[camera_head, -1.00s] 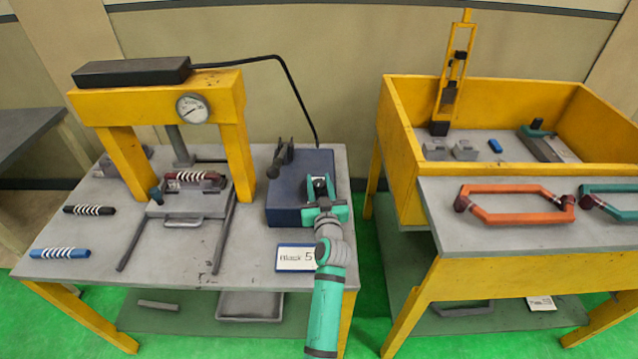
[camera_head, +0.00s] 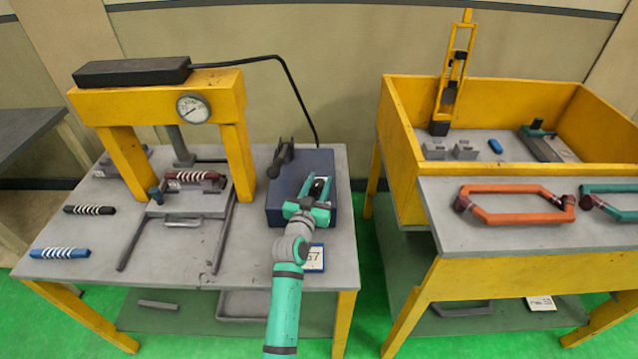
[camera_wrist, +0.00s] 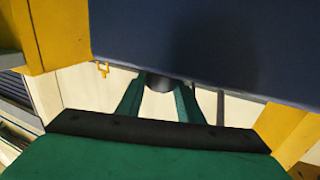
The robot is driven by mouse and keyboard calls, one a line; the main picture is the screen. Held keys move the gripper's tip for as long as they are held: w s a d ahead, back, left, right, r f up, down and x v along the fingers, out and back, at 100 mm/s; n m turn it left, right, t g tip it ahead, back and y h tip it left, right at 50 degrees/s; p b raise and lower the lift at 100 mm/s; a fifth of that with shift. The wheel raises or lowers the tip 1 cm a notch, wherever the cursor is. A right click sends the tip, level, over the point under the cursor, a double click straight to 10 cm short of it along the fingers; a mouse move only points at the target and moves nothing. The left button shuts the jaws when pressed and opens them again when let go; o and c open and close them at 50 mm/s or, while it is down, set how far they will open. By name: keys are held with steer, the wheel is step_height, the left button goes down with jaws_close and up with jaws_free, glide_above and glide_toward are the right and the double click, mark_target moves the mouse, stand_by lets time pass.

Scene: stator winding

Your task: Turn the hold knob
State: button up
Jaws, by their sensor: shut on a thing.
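The hold knob, a short dark grey cylinder (camera_wrist: 159,83), shows between my gripper's fingers in the wrist view. It is on the dark blue box (camera_head: 287,208) at the right end of the press table. My gripper (camera_head: 318,192) is turquoise-green and sits over the front of this box. Its two green fingers (camera_wrist: 158,98) are shut on the knob, one on each side. In the head view the fingers point up and to the right and largely hide the knob.
A dark lever (camera_head: 281,158) stands on the box's left side. A yellow press (camera_head: 236,135) with a round gauge (camera_head: 193,109) is further left. A yellow-walled bench (camera_head: 405,150) stands right, across a gap.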

steer(key=shift+a+m+g+h, duration=0.1)
steer(key=shift+m+g+h, duration=0.6)
steer(key=shift+m+h, duration=0.5)
steer(key=shift+a+m+g+h, duration=0.1)
steer(key=shift+m+g+h, duration=0.65)
steer(key=shift+h, duration=0.85)
steer(key=shift+m+g+h, duration=1.85)
steer(key=shift+g+h, duration=0.2)
steer(key=shift+h, duration=0.05)
steer(key=shift+f, duration=0.1)
steer(key=o, duration=1.1)
steer(key=shift+c, duration=0.2)
steer(key=v, duration=1)
steer(key=shift+s+a, duration=0.2)
steer(key=shift+a, duration=0.15)
